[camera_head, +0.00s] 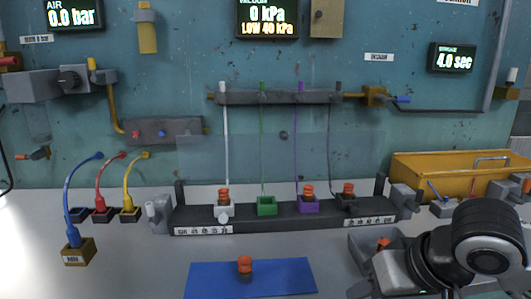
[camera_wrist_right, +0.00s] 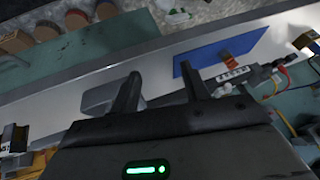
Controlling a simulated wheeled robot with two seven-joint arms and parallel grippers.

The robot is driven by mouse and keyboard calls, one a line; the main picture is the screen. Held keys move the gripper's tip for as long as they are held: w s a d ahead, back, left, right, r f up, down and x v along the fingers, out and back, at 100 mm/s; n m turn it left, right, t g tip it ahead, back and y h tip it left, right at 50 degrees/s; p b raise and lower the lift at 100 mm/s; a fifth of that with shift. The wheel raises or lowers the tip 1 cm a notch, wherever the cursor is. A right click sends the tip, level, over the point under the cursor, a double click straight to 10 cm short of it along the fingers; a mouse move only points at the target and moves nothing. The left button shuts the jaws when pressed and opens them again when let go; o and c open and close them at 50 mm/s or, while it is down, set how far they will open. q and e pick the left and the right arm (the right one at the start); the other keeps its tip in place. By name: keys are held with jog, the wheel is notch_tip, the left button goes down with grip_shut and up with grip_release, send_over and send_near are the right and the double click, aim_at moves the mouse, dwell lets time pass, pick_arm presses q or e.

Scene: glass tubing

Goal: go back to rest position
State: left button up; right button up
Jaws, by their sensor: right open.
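My right gripper (camera_wrist_right: 160,84) is open, with its two dark fingers apart and nothing between them in the right wrist view. In the head view, my right arm (camera_head: 470,250) stands at the lower right, close to a grey bin. A blue mat (camera_head: 210,280) lies at the front middle, and a small orange-topped piece (camera_head: 245,266) stands on it. The mat also shows in the wrist view (camera_wrist_right: 205,55), beyond the fingers and apart from them. My left gripper is not in view.
A dark rack (camera_head: 285,217) holds white, green, purple and black fittings; the green one (camera_head: 267,206) has no orange top. A grey bin (camera_head: 365,243) stands right of the mat. A yellow bin (camera_head: 440,180) is at the right. The table left of the mat (camera_head: 130,275) is mostly clear.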

jog(key=a+f+t+y, duration=0.35)
jog(key=a+f, duration=0.45)
jog(key=f, duration=0.4)
jog(key=s+d+f+t+h, duration=0.2)
jog(key=s+d+f, duration=0.3)
jog(key=s+f, duration=0.5)
jog(key=shift+s+f+n+h, duration=0.25)
jog(key=shift+f+n+h, duration=0.05)
jog(key=shift+f+h, duration=0.4)
